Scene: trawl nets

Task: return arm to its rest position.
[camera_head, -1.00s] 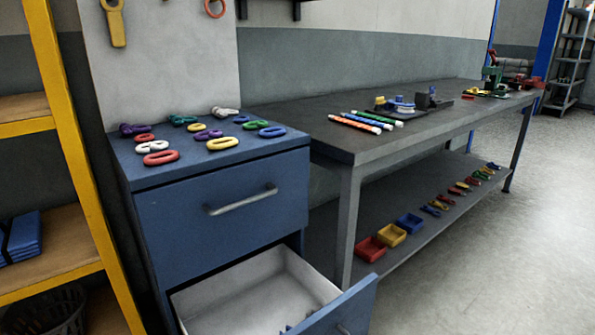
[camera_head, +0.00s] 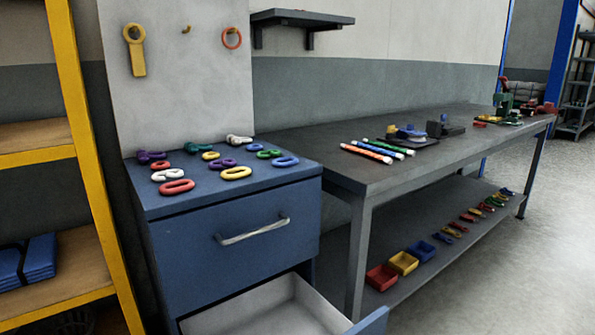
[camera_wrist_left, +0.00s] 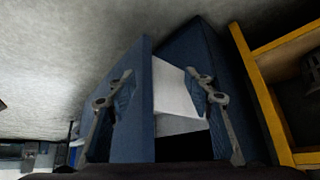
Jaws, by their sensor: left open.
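My left gripper (camera_wrist_left: 160,95) shows in the left wrist view with its two fingers spread wide and nothing between them. Beyond the fingers is the pulled-out drawer (camera_wrist_left: 168,92) of the blue cabinet, with a white inside and a blue front. No gripper or arm shows in the head view. There the blue cabinet (camera_head: 180,245) stands at the left of the workbench, its lower drawer (camera_head: 265,312) open. My right gripper is in neither view.
Several coloured rings and shackles (camera_head: 235,173) lie on the cabinet top. A yellow-framed shelf (camera_head: 85,170) stands close on the left. The grey workbench (camera_head: 400,178) carries markers and tools, with bins (camera_head: 403,262) below. Floor at the right is clear.

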